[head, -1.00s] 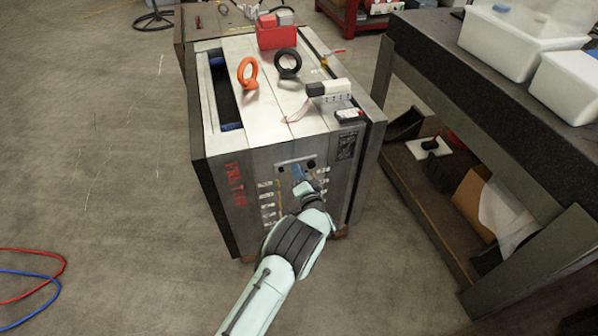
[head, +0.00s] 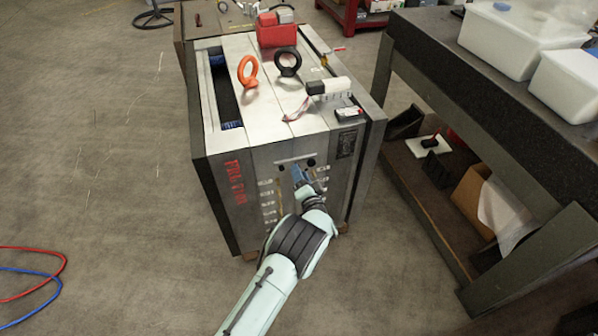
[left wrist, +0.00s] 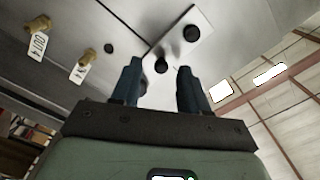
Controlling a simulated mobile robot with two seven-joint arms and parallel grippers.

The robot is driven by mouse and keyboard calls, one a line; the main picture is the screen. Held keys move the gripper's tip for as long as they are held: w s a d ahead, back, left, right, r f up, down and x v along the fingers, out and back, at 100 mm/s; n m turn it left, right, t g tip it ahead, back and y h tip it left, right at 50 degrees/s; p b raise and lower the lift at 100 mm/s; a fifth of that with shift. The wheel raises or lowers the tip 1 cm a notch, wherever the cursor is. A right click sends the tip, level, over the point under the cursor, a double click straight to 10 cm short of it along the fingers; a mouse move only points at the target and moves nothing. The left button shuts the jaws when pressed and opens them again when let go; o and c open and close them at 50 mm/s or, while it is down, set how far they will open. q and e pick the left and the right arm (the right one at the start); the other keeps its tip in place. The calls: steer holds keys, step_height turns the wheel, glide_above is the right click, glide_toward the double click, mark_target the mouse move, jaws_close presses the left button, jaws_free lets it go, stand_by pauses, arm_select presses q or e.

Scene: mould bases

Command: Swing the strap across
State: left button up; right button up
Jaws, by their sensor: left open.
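The strap is a pale metal plate (left wrist: 178,50) on the front face of the mould base (head: 238,165). It carries two dark round bolt heads or knobs, one of them (left wrist: 161,65) between my fingertips in the picture. In the head view the strap (head: 296,162) shows near the top of the front face. My left gripper (head: 299,174) is in front of that face, just below the strap. In the left wrist view its two blue fingers (left wrist: 158,72) are apart with nothing held. I cannot tell whether they touch the strap. My right gripper is out of view.
Brass fittings with white tags (left wrist: 88,60) sit beside the strap. An orange ring (head: 243,80), a black ring (head: 289,72) and a red box (head: 276,35) stand on top of the mould base. A dark bench (head: 430,60) stands close on the right. The floor at left is mostly clear.

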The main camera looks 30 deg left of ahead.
arm_select(q)
steer(key=p+v, duration=0.1)
steer(key=v, duration=1)
steer(key=shift+s+d+p, duration=0.2)
steer(key=shift+d+p, duration=0.1)
steer(key=shift+p, duration=0.05)
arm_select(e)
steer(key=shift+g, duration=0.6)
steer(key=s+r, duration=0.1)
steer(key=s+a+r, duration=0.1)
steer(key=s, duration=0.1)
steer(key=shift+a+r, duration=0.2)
